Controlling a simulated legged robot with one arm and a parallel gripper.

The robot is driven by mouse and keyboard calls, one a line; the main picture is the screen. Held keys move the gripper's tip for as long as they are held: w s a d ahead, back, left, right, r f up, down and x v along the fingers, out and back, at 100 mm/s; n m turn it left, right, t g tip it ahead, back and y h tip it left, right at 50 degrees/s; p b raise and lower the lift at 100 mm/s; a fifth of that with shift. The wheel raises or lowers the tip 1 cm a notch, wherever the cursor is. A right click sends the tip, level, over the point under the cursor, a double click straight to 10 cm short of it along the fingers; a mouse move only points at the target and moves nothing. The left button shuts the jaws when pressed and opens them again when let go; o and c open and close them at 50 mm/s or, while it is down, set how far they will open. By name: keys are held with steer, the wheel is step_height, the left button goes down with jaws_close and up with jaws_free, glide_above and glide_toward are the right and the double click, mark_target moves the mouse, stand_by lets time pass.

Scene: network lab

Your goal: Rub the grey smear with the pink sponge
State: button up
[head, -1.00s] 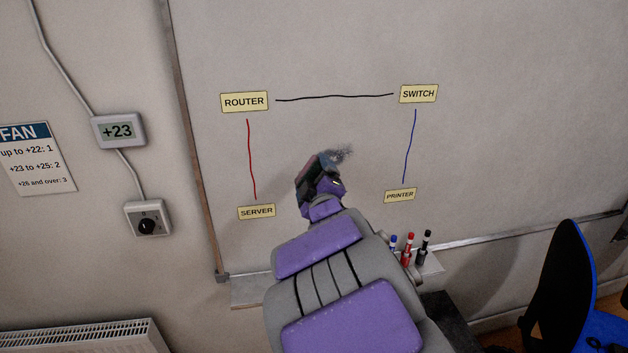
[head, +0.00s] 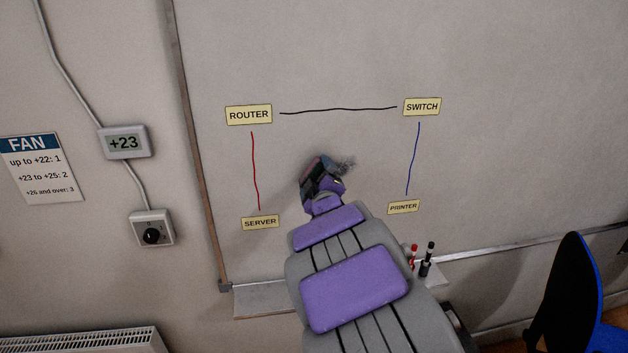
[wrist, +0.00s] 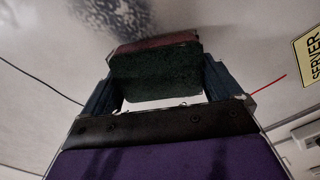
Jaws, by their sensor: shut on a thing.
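The grey smear (head: 348,164) is a dark, speckled patch on the whiteboard between the SERVER and PRINTER labels. My gripper covers part of it in the head view. In the wrist view the smear (wrist: 110,14) spreads at the top left. My gripper (head: 322,183) is at the board, just left of the visible smear. In the wrist view my gripper (wrist: 158,84) is shut on the sponge (wrist: 152,45), which has a dull pink layer towards the board and a dark green layer towards me. I cannot tell whether the sponge touches the board.
The ROUTER (head: 249,115), SWITCH (head: 422,107), SERVER (head: 260,222) and PRINTER (head: 403,207) labels and the black, red and blue lines surround the smear. Markers (head: 427,260) stand on the ledge below. A blue chair (head: 580,300) is at the lower right.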

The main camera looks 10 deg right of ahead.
steer(key=shift+d, duration=0.6)
steer(key=shift+w+a, duration=0.2)
steer(key=shift+a, duration=0.5)
steer(key=shift+w+d, duration=0.4)
steer(key=shift+d, duration=0.1)
steer(key=shift+w, duration=0.1)
